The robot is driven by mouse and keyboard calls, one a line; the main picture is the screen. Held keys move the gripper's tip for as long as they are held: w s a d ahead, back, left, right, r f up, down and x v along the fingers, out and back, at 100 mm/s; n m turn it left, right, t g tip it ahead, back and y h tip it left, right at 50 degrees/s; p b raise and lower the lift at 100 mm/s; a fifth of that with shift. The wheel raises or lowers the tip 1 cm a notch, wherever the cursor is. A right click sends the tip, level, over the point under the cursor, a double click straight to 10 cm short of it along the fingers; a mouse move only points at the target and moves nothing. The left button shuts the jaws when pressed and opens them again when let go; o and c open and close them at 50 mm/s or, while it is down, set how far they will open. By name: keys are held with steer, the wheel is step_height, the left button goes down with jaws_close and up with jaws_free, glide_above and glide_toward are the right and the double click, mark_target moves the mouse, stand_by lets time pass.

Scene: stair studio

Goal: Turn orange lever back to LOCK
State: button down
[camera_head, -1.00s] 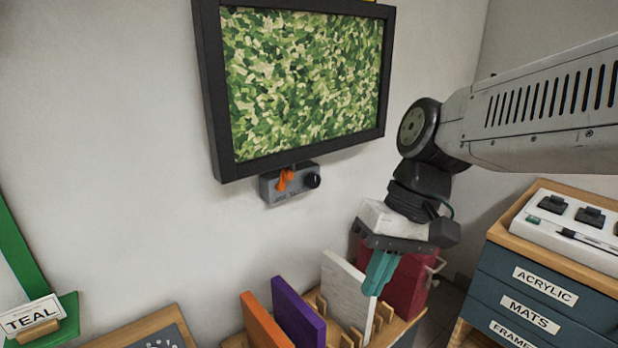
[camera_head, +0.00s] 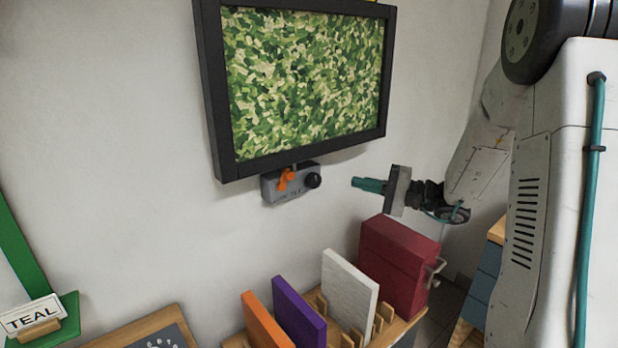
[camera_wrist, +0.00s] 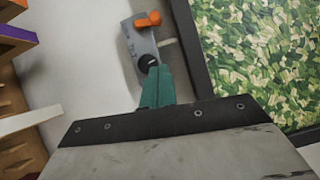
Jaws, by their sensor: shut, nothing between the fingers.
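The orange lever (camera_head: 287,179) sits on the front of a grey lock box (camera_head: 270,191) just below the framed green picture. A round black knob (camera_head: 313,180) is at the box's right end. My gripper (camera_head: 355,184) is to the right of the box, pointing left at it, with a gap between. Its teal fingers are shut and empty. In the wrist view the orange lever (camera_wrist: 148,19) shows at the top, beyond the black knob (camera_wrist: 148,61) and the teal fingertips (camera_wrist: 158,70). The lettering on the box is too small to read.
The framed green picture (camera_head: 216,100) hangs on the wall above the box. Below stand a wooden rack with orange (camera_head: 262,322), purple (camera_head: 298,312) and white panels (camera_head: 348,290), and a red box (camera_head: 396,262). The wall between gripper and lock box is clear.

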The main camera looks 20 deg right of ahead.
glide_toward(286, 180)
steer(key=w+d+r, duration=0.2)
steer(key=w, duration=0.1)
steer(key=a, duration=0.3)
steer(key=shift+w+a, duration=0.1)
steer(key=shift+a, duration=0.75)
steer(key=shift+r, duration=0.15)
steer(key=shift+r+n+g, duration=0.1)
steer(key=shift+n+g, duration=0.2)
steer(key=shift+n, duration=0.1)
